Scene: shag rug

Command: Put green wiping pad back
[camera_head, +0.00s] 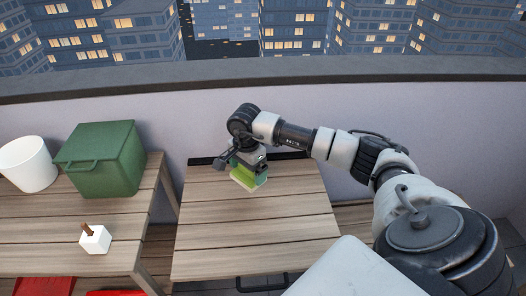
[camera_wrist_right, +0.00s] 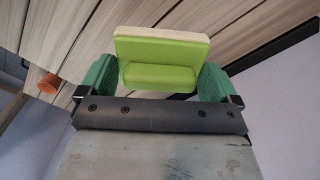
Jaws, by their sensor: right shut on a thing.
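The green wiping pad (camera_head: 243,180) is at the far left part of the right wooden table (camera_head: 250,240) in the head view. It has a bright green body and a pale edge. In the right wrist view the pad (camera_wrist_right: 160,62) sits between the two green fingers of my right gripper (camera_wrist_right: 160,82). My right gripper (camera_head: 247,166) is shut on it and points down at the table. I cannot tell whether the pad touches the tabletop. My left gripper is not in view.
A left table (camera_head: 60,220) holds a green box with a handle (camera_head: 104,158), a white bin (camera_head: 28,164) and a white block with a brown peg (camera_head: 95,239). A wall (camera_head: 200,115) runs behind both tables. The middle of the right table is clear.

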